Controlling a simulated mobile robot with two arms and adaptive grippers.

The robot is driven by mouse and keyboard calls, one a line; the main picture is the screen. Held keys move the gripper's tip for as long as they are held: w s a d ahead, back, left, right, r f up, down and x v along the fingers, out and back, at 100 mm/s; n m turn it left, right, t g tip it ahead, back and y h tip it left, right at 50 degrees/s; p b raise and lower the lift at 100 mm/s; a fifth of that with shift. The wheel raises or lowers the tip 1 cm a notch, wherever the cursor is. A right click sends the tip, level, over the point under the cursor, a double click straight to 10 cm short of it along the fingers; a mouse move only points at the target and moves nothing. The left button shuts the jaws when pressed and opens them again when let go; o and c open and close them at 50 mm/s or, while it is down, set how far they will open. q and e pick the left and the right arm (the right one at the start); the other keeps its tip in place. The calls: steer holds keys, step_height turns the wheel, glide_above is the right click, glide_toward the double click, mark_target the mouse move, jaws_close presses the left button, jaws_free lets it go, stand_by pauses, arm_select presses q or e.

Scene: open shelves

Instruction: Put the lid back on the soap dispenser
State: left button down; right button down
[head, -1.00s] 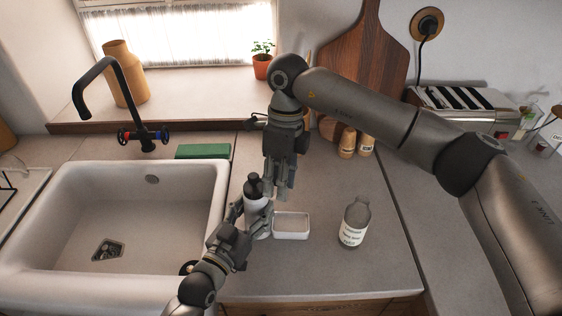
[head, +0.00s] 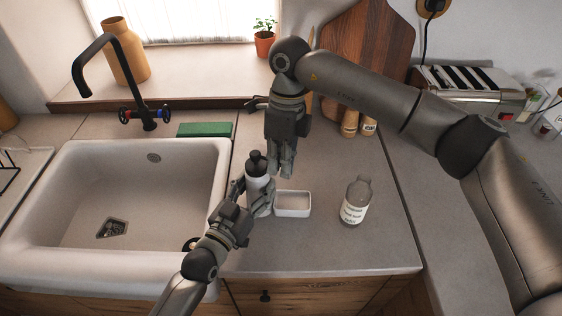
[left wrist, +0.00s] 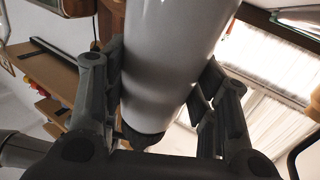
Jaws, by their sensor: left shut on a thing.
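The soap dispenser (head: 258,181) is a white bottle with a black top (head: 256,161), upright on the counter right of the sink in the head view. My left gripper (head: 258,200) is shut around its body. In the left wrist view the white body (left wrist: 172,65) fills the middle between the fingers, with a dark ring at its lower end. My right gripper (head: 286,170) points down just right of the black top, apart from the counter. Its fingers look close together, but whether they hold anything is unclear. I see no separate lid.
The sink (head: 120,200) lies left, with a green sponge (head: 204,129) behind. Wooden shakers (head: 350,124) stand at the back. The front right counter is clear.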

arm_select(q)
steer(key=shift+r, duration=0.1)
arm_select(e)
steer(key=m, duration=0.1)
steer(key=s+a+m, duration=0.1)
steer(key=m, duration=0.1)
steer(key=s+m, duration=0.1)
steer(key=m, duration=0.1)
steer(key=shift+a+t+y, duration=0.25)
steer(key=shift+t+y, duration=0.15)
steer(key=c, duration=1.6)
jaws_free()
steer(key=shift+o, duration=0.2)
step_height(320, 180, up, 12)
steer(key=w+d, duration=0.1)
steer(key=shift+w+d, duration=0.3)
steer(key=shift+f, duration=0.1)
